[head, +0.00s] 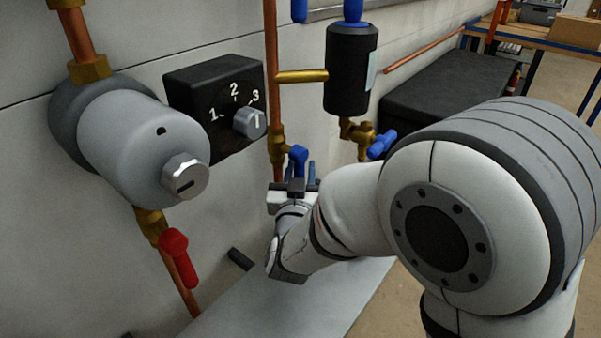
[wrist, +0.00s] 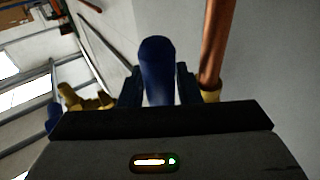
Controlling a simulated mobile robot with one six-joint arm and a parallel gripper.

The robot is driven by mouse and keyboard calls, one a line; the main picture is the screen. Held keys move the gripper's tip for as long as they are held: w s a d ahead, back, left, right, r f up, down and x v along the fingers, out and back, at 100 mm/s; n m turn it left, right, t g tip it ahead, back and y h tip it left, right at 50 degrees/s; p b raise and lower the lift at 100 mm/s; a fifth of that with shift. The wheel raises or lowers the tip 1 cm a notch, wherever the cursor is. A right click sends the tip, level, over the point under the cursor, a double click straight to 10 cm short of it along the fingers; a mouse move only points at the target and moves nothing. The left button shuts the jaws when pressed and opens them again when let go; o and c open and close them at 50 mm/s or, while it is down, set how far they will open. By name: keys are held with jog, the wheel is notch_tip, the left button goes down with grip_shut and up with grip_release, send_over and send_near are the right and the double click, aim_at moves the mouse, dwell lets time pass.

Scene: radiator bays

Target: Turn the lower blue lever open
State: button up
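A blue lever (head: 298,156) sits on a brass valve (head: 278,143) on the vertical copper pipe, low on the wall. My gripper (head: 298,176) is just below this lever in the head view, with its fingers pointing up at it. In the wrist view the blue lever (wrist: 157,68) stands between my two dark fingertips (wrist: 159,88), one at each side. Whether the fingers press on it or leave a small gap cannot be told. Another blue lever (head: 382,145) sits on a brass valve to the right, under a black cylinder.
A grey round unit (head: 140,135) with a red lever (head: 176,248) below it is at left. A black dial box (head: 215,105) is beside it. The black cylinder (head: 350,70) hangs right of the pipe. A black case (head: 445,95) stands behind.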

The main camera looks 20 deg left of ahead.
jog(key=shift+s, duration=0.1)
jog(key=p+v, duration=0.1)
jog(key=v, duration=0.6)
jog(key=shift+s, duration=0.3)
jog(key=shift+d+f, duration=0.1)
jog(key=shift+f, duration=0.05)
